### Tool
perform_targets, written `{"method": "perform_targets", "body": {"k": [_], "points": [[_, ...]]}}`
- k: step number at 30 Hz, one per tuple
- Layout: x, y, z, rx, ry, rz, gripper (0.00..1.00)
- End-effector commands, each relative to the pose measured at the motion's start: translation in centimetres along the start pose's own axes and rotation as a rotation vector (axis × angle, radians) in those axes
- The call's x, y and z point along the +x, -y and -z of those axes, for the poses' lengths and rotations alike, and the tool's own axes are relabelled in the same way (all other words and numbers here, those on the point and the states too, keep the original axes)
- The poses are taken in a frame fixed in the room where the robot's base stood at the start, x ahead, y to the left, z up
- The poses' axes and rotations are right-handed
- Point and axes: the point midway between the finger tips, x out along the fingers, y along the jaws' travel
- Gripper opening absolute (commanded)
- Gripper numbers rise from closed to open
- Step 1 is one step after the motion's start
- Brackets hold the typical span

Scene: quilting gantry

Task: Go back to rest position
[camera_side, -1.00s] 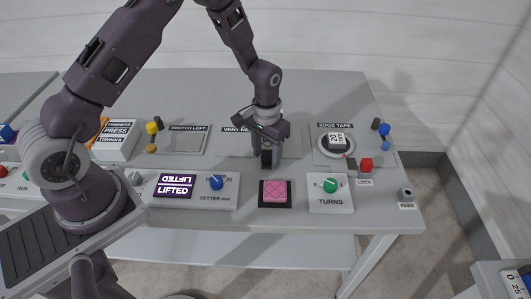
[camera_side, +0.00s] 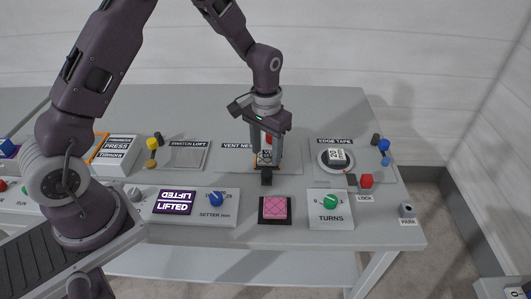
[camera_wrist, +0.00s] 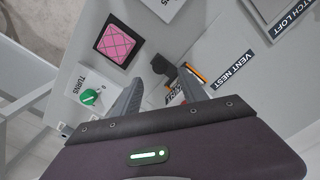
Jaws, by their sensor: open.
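My gripper (camera_side: 267,152) hangs over the vent nest at the middle of the bench, fingers pointing down. In the wrist view the two fingers of my gripper (camera_wrist: 158,98) are spread apart. A small item with a white label and an orange edge (camera_wrist: 176,96) shows between and just beyond the fingertips, beside a black block (camera_wrist: 164,68). In the side view that black block (camera_side: 266,176) stands just in front of the gripper, and the labelled item is partly hidden by the fingers. I cannot tell whether the fingers touch it.
The pink quilted swatch (camera_side: 275,207) lies in front, with the green TURNS knob (camera_side: 330,202) to its right. The edge tape reel (camera_side: 337,157) and red LOCK block (camera_side: 366,181) are further right. The LIFTED sign (camera_side: 174,202) and blue setter knob (camera_side: 216,198) are left. The back of the bench is clear.

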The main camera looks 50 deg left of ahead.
Motion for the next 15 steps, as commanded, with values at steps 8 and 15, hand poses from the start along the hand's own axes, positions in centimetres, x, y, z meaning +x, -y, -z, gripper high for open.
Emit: {"method": "perform_targets", "body": {"k": [8,15], "points": [[-16.1,0.1,-7.1,0.045,-0.202,-0.01,0.5],[-23.3,1.0,-19.9,0.089,-0.4,-0.022,0.5]]}}
